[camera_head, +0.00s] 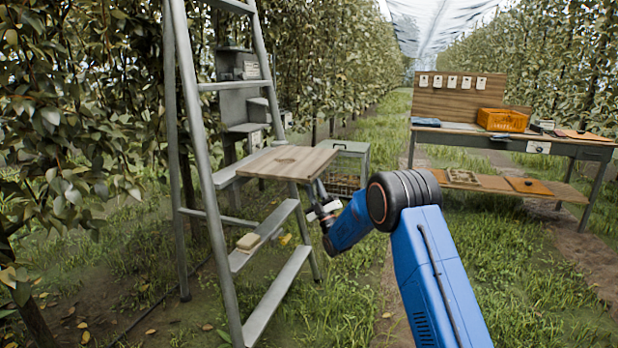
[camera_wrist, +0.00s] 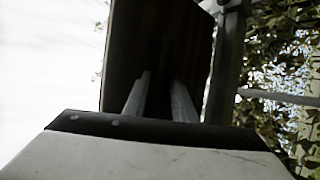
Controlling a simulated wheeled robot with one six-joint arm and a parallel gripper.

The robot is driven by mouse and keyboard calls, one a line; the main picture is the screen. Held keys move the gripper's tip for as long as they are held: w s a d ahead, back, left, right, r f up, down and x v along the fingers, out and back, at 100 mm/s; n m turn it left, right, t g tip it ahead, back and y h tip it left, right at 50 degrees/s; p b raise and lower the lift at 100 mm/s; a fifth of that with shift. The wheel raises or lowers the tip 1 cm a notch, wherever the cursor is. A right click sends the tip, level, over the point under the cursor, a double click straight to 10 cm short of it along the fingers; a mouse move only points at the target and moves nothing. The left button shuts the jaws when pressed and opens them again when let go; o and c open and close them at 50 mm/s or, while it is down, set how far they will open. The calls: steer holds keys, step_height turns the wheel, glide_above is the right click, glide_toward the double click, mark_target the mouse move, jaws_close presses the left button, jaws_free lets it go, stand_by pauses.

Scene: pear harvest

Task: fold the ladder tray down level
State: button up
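The ladder tray (camera_head: 287,162) is a light wooden board on the grey metal ladder (camera_head: 186,80). In the head view it sticks out to the right of the ladder and looks close to level; a small tilt cannot be told. My gripper (camera_head: 319,188) is just below the tray's near right corner. In the wrist view the tray's dark face (camera_wrist: 155,40) fills the middle, and the two fingers of my gripper (camera_wrist: 162,78) point at it with a gap between them. Nothing shows held in the gap. Whether the fingertips touch the tray is hidden in shadow.
A yellowish block (camera_head: 248,241) lies on a lower ladder step. A wire-sided crate (camera_head: 345,183) stands behind the tray. A workbench (camera_head: 560,143) with an orange crate (camera_head: 502,120) stands at the right. Trees crowd the left.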

steer(key=v, duration=1.5)
steer(key=shift+f, duration=0.25)
steer(key=shift+d, duration=0.2)
steer(key=d+r+m+g+h, duration=0.1)
steer(key=d+r+m+h, duration=0.1)
steer(key=r+m+h, duration=0.3)
steer(key=d+r+g+h, duration=0.1)
steer(key=d+r+h, duration=0.1)
steer(key=r, duration=0.4)
steer(key=s+d+r+m+g+h, duration=0.4)
steer(key=s+d+m+g+h, duration=0.15)
steer(key=s+d, duration=0.45)
steer(key=s+d+f+m+g+h, duration=0.1)
steer(key=s+d+f+m+g, duration=0.1)
steer(key=s, duration=1.4)
steer(key=s+d+f+m+g+h, duration=0.1)
steer(key=s+f+g, duration=0.4)
steer(key=s, duration=1.2)
steer(key=s+d+f+m+g+h, duration=0.1)
steer(key=s+d+f+m+g, duration=0.2)
steer(key=s, duration=1.4)
steer(key=f+m, duration=0.1)
steer(key=m, duration=0.1)
steer(key=shift+s+d+f+m+g, duration=0.15)
steer(key=shift+d+f+m+g, duration=0.2)
steer(key=shift+d+f, duration=0.05)
